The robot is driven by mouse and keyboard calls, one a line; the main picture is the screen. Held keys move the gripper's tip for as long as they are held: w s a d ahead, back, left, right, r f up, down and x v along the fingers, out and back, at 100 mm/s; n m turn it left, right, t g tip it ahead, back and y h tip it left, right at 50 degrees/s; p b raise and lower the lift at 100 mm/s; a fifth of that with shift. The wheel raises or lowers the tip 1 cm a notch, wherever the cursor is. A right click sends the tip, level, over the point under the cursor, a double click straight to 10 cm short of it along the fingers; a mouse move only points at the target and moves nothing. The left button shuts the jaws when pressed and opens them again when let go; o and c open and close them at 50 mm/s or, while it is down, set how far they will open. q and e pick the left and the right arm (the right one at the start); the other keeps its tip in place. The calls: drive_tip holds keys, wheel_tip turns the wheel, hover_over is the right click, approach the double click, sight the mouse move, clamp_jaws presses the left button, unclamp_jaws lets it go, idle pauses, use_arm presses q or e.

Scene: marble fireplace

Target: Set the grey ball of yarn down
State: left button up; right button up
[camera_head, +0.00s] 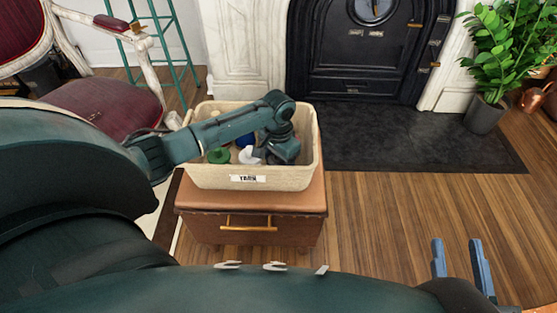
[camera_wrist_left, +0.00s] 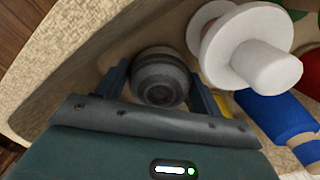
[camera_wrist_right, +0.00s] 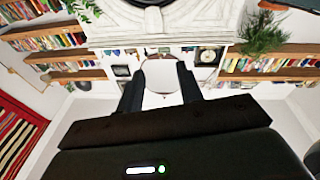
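The grey ball of yarn (camera_wrist_left: 160,80) is a dark grey, banded round thing between the fingers of my left gripper (camera_wrist_left: 160,72) in the left wrist view. The fingers appear to touch it on both sides. In the head view my left gripper (camera_head: 284,152) points down inside a beige basket (camera_head: 210,178) labelled yarn, near its right side, and hides the ball. The basket's wall (camera_wrist_left: 70,50) also shows close by in the left wrist view. My right gripper (camera_head: 460,262) is open and empty over the floor; its parted fingers also show in the right wrist view (camera_wrist_right: 160,78).
A white spool (camera_wrist_left: 258,62), a blue item (camera_wrist_left: 272,112) and a red item (camera_wrist_left: 312,72) lie beside the ball. A green item (camera_head: 218,156) is farther left. The basket stands on a brown drawer stool (camera_head: 250,203). The floor (camera_head: 400,220) to the right is clear.

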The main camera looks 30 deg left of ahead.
use_arm(q)
drive_tip(key=shift+o, duration=1.3)
wheel_tip(320, 180, up, 6)
drive_tip(key=p, duration=0.2)
drive_tip(key=shift+p, duration=0.4)
wheel_tip(320, 180, up, 6)
drive_tip(key=p, duration=0.2)
drive_tip(key=shift+r, duration=0.2)
use_arm(e)
drive_tip(key=shift+d+g+h, duration=0.5)
drive_tip(key=shift+d+h, duration=0.25)
drive_tip(key=shift+h, duration=0.15)
use_arm(q)
drive_tip(key=shift+f, duration=0.1)
